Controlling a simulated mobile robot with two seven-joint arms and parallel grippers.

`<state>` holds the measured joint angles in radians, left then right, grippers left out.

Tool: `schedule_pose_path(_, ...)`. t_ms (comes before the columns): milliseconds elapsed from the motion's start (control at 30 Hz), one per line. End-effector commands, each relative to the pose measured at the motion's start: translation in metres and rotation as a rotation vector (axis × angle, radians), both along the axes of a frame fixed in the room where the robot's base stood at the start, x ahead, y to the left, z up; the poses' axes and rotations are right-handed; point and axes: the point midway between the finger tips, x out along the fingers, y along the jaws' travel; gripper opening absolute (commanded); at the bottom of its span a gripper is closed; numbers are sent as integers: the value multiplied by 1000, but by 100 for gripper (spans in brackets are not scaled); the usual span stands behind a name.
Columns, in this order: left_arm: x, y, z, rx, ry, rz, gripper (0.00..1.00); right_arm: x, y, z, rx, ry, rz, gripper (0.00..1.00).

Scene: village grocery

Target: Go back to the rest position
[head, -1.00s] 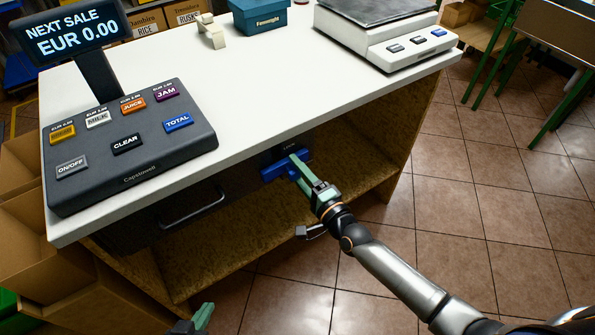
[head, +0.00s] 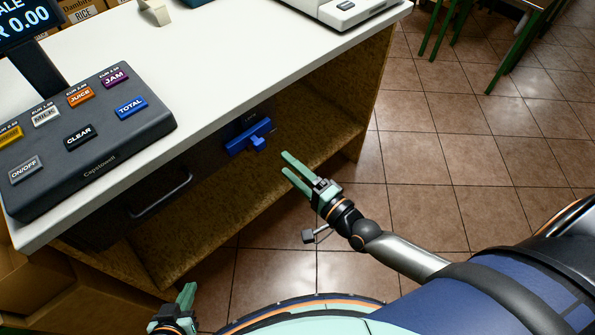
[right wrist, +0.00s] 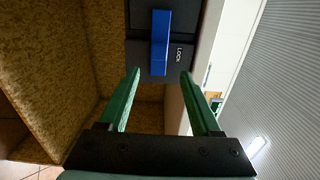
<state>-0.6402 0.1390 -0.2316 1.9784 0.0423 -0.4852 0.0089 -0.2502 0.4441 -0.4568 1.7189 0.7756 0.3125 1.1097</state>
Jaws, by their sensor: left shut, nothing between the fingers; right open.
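My right gripper (head: 292,172) is open and empty in the head view, a short way in front of the counter's open shelf. It is apart from the blue lock handle (head: 249,136) on the dark drawer front. The right wrist view shows its two green fingers (right wrist: 158,85) spread, with the blue handle (right wrist: 161,42) beyond them beside the word LOCK. My left gripper (head: 186,296) is at the bottom left of the head view, low in front of the counter. Its green fingers are together with nothing between them.
The white counter (head: 215,70) carries a cash register (head: 84,138) and a scale (head: 345,10). A drawer pull (head: 160,194) sticks out of the drawer front. Tiled floor (head: 440,160) is clear to the right, with a green-legged table (head: 510,50) at the back.

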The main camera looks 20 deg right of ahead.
Motion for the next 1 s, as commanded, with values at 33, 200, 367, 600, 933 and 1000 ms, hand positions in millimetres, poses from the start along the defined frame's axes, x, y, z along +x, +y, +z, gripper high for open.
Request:
schedule_pose_path(33,-1,1,-1,1,2,1,0,-7,-3,-1,0,1,-1,65)
schedule_pose_path(200,-2,1,-1,2,4,2,0,-18,-7,0,0,-1,-1,65)
schedule_pose_path(367,-2,1,-1,2,5,2,0,-19,-8,0,1,-2,-1,65)
schedule_pose_path(600,-2,1,-2,1,6,1,0,-19,-7,0,1,-2,-1,65)
schedule_pose_path(933,-3,1,13,1,7,2,0,-30,3,4,-139,4,24,65)
schedule_pose_path(1000,-3,1,26,3,5,3,0,-42,11,5,-301,9,53,65)
